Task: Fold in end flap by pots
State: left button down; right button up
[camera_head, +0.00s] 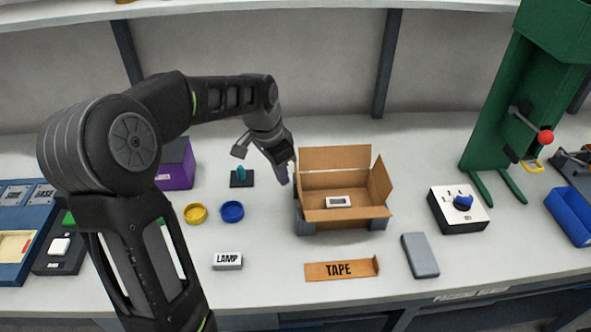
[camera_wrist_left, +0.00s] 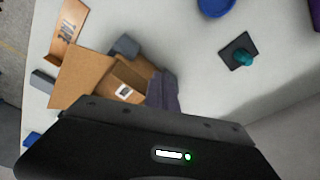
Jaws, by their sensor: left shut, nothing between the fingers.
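An open brown cardboard box (camera_head: 345,216) stands on the table with a small white labelled item (camera_head: 339,202) inside. Its back flap (camera_head: 335,158) stands up and its right end flap (camera_head: 381,178) leans outward. The left end, on the side of the yellow pot (camera_head: 195,213) and blue pot (camera_head: 232,211), is partly hidden by my left gripper (camera_head: 284,176). That gripper is shut and empty, pointing down just beside the box's left end; I cannot tell whether it touches the flap. The box (camera_wrist_left: 85,78) also shows in the left wrist view. My right gripper is not in view.
Grey blocks (camera_head: 304,222) flank the box's base. A TAPE piece (camera_head: 340,270), grey slab (camera_head: 420,255) and LAMP block (camera_head: 228,261) lie in front. A black pad (camera_head: 242,181) with a teal knob is left.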

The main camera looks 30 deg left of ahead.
aim_at(299, 183)
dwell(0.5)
pick_arm(q)
jog(key=shift+s+a+f+b, duration=0.1)
jog(key=shift+s+f+b, duration=0.05)
jog(key=shift+f+b, duration=0.55)
jog(key=shift+w+d, duration=0.5)
jog(key=shift+d, duration=0.25)
